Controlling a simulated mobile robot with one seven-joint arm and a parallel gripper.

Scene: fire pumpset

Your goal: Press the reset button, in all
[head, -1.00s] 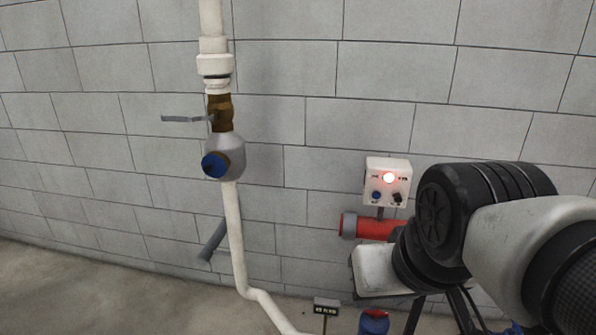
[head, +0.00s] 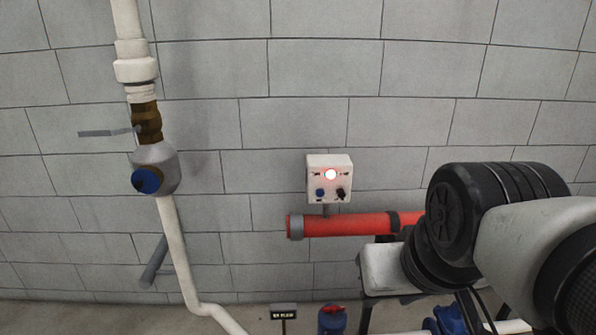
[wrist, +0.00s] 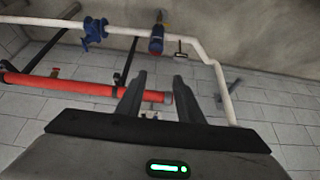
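A small white control box (head: 329,165) is mounted on a post above the red pipe in the head view. A lit red-white lamp (head: 330,174) glows at its middle. Below the lamp are a blue button (head: 319,193) on the left and a black knob or switch (head: 340,194) on the right. The labels are too small to read, so I cannot tell for sure which control is reset. My gripper (wrist: 157,88) shows in the wrist view with its two fingers apart and nothing held. Its fingertips are hidden in the head view.
A red pipe (head: 350,224) runs below the box, with my arm in front of its right side. A white pipe (head: 176,240) with a brass valve (head: 147,122) stands at left. A small black sign (head: 283,311) and a blue fitting (head: 331,319) are low in front.

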